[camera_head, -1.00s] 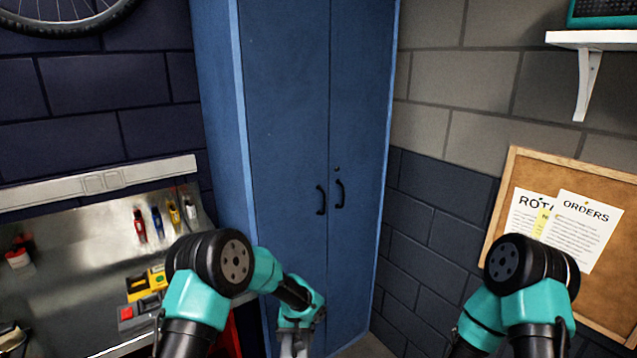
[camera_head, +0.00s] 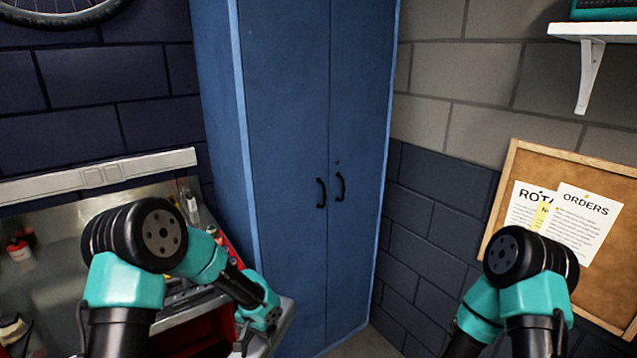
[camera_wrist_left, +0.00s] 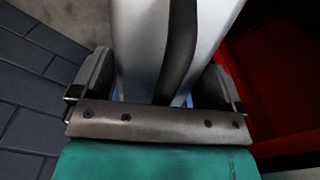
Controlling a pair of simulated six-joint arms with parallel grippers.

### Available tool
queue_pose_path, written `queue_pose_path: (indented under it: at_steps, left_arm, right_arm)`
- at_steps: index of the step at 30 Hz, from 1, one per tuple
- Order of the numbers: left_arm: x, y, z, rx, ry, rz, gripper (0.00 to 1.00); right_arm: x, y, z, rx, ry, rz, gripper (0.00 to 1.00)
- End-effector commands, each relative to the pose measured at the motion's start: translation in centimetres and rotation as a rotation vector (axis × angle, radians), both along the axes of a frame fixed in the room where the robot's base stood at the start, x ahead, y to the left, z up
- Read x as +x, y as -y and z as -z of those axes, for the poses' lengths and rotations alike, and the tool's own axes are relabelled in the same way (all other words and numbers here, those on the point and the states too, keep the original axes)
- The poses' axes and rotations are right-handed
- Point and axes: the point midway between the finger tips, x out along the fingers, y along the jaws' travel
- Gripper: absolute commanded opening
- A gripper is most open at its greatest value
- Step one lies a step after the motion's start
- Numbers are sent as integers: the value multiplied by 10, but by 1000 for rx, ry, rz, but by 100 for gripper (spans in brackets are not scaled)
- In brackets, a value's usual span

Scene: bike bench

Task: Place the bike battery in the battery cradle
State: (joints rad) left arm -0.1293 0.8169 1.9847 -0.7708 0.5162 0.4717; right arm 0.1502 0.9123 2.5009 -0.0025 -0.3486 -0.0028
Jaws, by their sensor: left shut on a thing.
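My left gripper (camera_wrist_left: 158,88) is shut on a long silver-grey body with a dark strip down its middle, which looks like the bike battery (camera_wrist_left: 138,45). One finger lies on each side of it in the left wrist view, and its far end runs out of the picture. In the head view my left gripper (camera_head: 256,325) is low in the middle-left, and a pale part of the battery (camera_head: 285,318) shows beside it. The fingertips are hidden there. I cannot make out the battery cradle in either view. My right arm shows, but its gripper is out of the picture.
A metal workbench (camera_head: 45,285) with tools stands at the left, partly behind my left arm. A red surface (camera_wrist_left: 275,70) lies right of the battery in the wrist view. A tall blue cabinet (camera_head: 285,120) stands behind; a cork board (camera_head: 600,285) hangs at the right.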

Motion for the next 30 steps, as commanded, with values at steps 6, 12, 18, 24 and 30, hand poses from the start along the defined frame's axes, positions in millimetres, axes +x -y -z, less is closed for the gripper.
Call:
queue_pose_path:
  at_steps: [6,12,18,24,30]
  left_arm:
    - [-21,-25,-12,-3,5,100,20]
    - [-28,-32,-15,-4,4,133,20]
    - [-28,-32,-15,-4,4,134,20]
    - [-28,-32,-15,-4,4,133,20]
    - [-28,-32,-15,-4,4,133,20]
  right_arm:
    - [0,0,0,0,0,0,43]
    - [0,0,0,0,0,0,43]
    - [0,0,0,0,0,0,43]
    - [0,0,0,0,0,0,43]
    - [0,0,0,0,0,0,43]
